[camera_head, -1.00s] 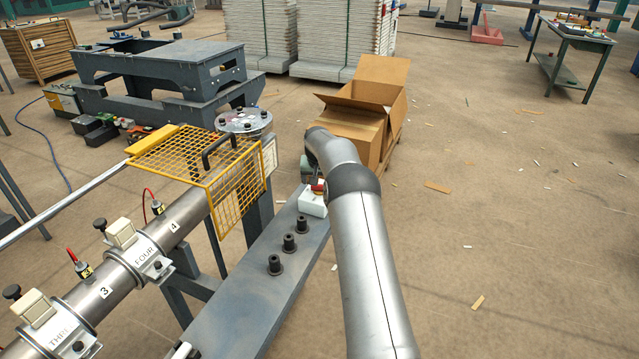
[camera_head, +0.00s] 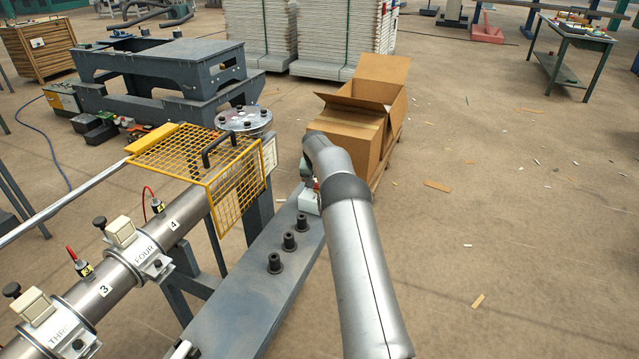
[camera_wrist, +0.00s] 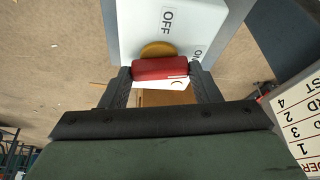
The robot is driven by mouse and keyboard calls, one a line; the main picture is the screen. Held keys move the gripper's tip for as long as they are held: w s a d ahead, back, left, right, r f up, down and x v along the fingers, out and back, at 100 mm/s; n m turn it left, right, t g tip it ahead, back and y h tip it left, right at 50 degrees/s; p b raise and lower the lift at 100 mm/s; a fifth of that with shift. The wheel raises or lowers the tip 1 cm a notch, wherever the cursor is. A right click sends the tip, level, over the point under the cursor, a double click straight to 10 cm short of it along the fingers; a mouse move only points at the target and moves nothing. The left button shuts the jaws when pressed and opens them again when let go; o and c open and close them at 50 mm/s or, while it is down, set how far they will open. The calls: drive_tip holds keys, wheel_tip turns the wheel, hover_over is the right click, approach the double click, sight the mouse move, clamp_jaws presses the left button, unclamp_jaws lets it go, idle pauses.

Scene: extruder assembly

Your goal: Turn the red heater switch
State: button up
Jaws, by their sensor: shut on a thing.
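The red heater switch (camera_wrist: 160,69) is a red handle on a yellow round base (camera_wrist: 158,49), mounted on a white box (camera_wrist: 133,22) with "OFF" and "ON" lettering. My gripper (camera_wrist: 161,72) is shut on the red handle, one finger at each end, in the wrist view. In the head view the white switch box (camera_head: 308,201) shows at the far end of the grey beam. My arm hides most of the switch and the gripper there.
The grey beam (camera_head: 235,310) carries several black bolts (camera_head: 289,241). A yellow mesh guard (camera_head: 236,190) and the steel barrel (camera_head: 185,213) stand to the left. A cardboard box (camera_head: 345,130) stands behind. The floor on the right is mostly clear.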

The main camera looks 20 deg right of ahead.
drive_tip(key=shift+m+h, duration=0.3)
drive_tip(key=shift+m, duration=0.7)
drive_tip(key=o, duration=1)
drive_tip(key=shift+r, duration=0.15)
drive_tip(key=v, duration=1.7)
drive_tip(key=shift+w+a+r+b, duration=0.1)
drive_tip(key=shift+w+a+b, duration=0.05)
drive_tip(key=shift+b, duration=0.2)
